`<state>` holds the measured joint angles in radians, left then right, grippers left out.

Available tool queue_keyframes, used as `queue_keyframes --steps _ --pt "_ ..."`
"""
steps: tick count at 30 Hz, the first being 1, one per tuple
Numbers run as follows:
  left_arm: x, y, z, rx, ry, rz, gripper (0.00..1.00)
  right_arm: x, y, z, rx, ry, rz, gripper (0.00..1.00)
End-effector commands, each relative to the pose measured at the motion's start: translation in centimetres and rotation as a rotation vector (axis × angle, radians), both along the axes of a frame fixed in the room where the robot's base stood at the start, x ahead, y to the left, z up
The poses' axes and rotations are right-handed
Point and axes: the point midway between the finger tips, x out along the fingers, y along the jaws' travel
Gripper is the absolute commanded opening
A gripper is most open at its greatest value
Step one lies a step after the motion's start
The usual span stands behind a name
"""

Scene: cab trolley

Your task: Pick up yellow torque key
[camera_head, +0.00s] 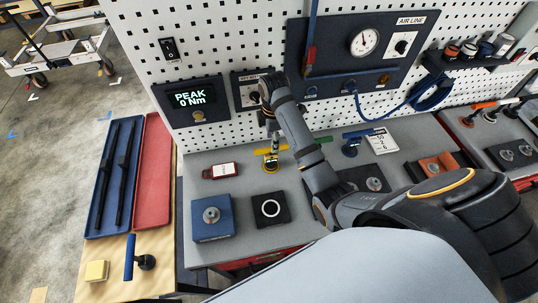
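The yellow torque key (265,151) stands on the grey bench top, just behind the middle of the bench. Its yellow handle and lower part show below my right gripper (273,136). My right arm comes in from the lower right and bends over, so the gripper points down at the key from above. The fingers are small and dark here. I cannot tell whether they touch the key or how far apart they are. My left gripper is not in view.
A pegboard with a PEAK 0 Nm display (194,98) rises behind.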

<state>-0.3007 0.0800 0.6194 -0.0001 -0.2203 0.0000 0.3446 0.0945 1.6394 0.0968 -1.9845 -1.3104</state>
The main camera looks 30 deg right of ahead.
Motion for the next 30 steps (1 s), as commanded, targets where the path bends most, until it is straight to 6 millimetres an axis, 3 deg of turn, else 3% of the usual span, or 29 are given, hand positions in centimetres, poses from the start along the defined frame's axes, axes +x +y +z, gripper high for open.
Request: queue_keyframes --steps 1,5,8,11,15,21,28,30 --pt "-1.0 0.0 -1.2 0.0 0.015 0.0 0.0 -0.1 0.0 -1.7 0.001 0.003 0.0 0.49" --pt "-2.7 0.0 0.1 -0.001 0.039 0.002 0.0 0.0 0.1 -2.7 0.0 0.001 0.0 0.49" --pt "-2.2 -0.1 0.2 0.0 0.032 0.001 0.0 0.0 0.0 -3.3 0.001 0.0 0.0 0.49" --pt "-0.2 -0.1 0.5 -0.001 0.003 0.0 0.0 0.0 0.1 -3.5 0.001 0.0 0.0 0.49" --pt "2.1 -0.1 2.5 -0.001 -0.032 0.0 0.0 -0.1 0.3 -5.2 0.002 0.006 0.0 0.49" --pt "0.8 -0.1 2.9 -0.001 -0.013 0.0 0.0 0.0 0.3 -8.3 0.001 0.002 0.0 0.49" --pt "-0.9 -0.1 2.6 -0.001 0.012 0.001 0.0 0.0 0.3 -8.6 -0.001 -0.002 0.0 0.49" --pt "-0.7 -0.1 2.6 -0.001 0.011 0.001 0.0 0.0 0.3 -8.6 0.0 -0.001 0.0 0.4"
